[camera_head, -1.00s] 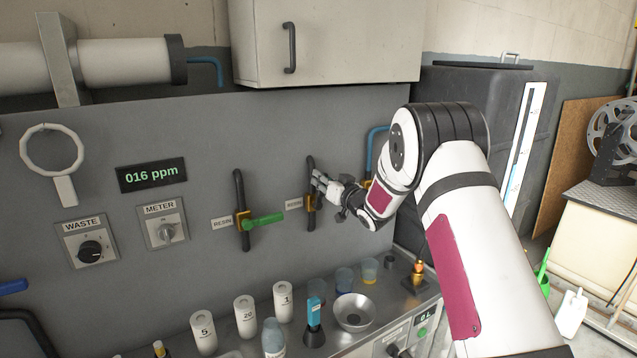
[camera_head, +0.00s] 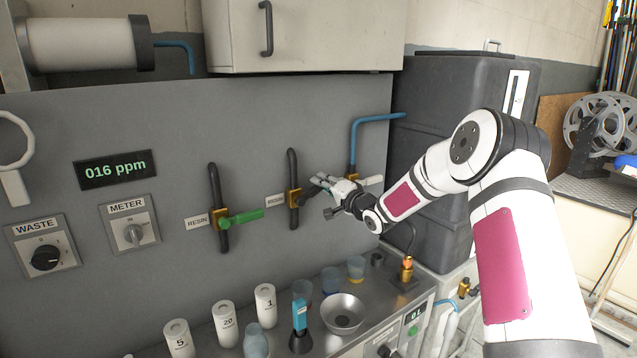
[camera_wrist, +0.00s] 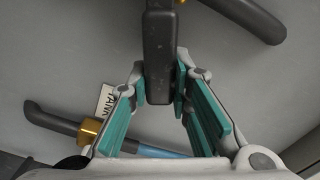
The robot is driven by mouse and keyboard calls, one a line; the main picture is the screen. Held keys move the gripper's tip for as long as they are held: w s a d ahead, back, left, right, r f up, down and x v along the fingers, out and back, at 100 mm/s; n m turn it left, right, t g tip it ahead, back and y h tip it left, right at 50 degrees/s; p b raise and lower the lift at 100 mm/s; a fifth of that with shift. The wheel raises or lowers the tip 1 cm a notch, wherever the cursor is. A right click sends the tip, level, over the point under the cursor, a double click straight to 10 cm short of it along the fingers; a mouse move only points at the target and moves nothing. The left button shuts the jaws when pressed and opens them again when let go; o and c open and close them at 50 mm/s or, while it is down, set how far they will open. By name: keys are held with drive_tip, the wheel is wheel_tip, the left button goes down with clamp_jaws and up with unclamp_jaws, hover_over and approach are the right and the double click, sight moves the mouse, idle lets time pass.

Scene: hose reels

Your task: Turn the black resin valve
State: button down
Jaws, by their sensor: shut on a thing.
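The black resin valve has a brass body (camera_head: 293,198) on a dark vertical pipe, beside a RESIN label. Its black lever (camera_head: 308,189) points right from the body, towards my gripper (camera_head: 321,184). In the wrist view the dark lever (camera_wrist: 159,50) lies between the two teal-padded fingers of my gripper (camera_wrist: 162,88), which is shut on it. The fingers partly cover the lever's end in the head view.
A green-handled resin valve (camera_head: 240,217) is to the left. Cups and a metal bowl (camera_head: 342,314) stand on the bench below. The display (camera_head: 115,169) reads 016 ppm.

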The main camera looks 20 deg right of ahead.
drive_tip(key=f+m, duration=0.2)
drive_tip(key=shift+w+d+m+b, duration=0.15)
drive_tip(key=shift+d+m+b, duration=0.15)
drive_tip(key=shift+d, duration=0.05)
drive_tip(key=shift+f+m+b, duration=0.3)
drive_tip(key=shift+f+m, duration=0.55)
drive_tip(key=shift+m, duration=0.25)
drive_tip(key=c, duration=1.4)
unclamp_jaws()
drive_tip(key=shift+f, duration=0.1)
drive_tip(key=shift+c, duration=0.2)
drive_tip(key=v, duration=1.2)
